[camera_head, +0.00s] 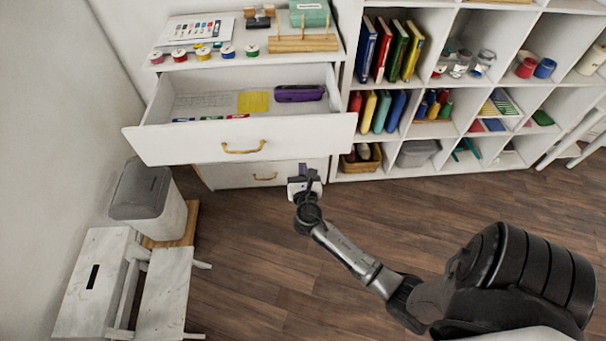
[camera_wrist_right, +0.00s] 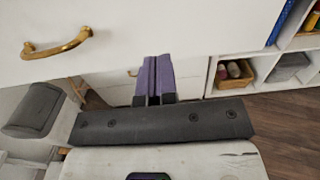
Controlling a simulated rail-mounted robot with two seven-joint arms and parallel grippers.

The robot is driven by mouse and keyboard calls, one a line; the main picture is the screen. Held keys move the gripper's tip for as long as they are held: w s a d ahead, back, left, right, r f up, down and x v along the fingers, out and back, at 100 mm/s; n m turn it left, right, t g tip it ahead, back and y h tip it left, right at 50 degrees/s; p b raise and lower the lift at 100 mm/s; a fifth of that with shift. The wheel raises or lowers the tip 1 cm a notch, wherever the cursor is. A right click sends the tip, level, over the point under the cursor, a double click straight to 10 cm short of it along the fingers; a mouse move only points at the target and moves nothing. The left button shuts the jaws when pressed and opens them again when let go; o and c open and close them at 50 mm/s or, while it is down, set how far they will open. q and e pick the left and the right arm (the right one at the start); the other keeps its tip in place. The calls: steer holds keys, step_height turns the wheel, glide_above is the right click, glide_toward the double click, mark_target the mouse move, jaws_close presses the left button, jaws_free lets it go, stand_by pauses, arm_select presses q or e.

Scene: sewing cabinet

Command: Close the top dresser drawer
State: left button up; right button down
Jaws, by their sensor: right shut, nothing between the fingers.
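The white top dresser drawer (camera_head: 190,143) is pulled out in the head view, with a brass handle (camera_head: 244,147) at the middle of its front. Inside lie a purple case, a yellow pad, paper and several markers. My right gripper (camera_head: 303,168) is shut and empty, near the right part of the drawer front. In the right wrist view my purple-padded fingers (camera_wrist_right: 154,80) lie together before the drawer front (camera_wrist_right: 150,28), right of the brass handle (camera_wrist_right: 58,46). I cannot tell whether they touch it. My left gripper is not in view.
A lower drawer (camera_head: 262,176) is shut beneath. A white shelf (camera_head: 345,95) with books stands right of the dresser. A grey bin (camera_head: 150,200) and a white step stool (camera_head: 92,285) stand at the left. Spools and boxes sit on the dresser top. The wooden floor (camera_head: 250,260) in front is clear.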

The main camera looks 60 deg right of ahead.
mark_target(300, 140)
steer(key=b+x, duration=0.1)
steer(key=x, duration=0.7)
steer(key=shift+w+d+b, duration=0.15)
steer(key=shift+b, duration=0.25)
steer(key=shift+w+d, duration=0.3)
steer(key=shift+d, duration=0.15)
steer(key=shift+w+d, duration=0.1)
steer(key=shift+d, duration=0.05)
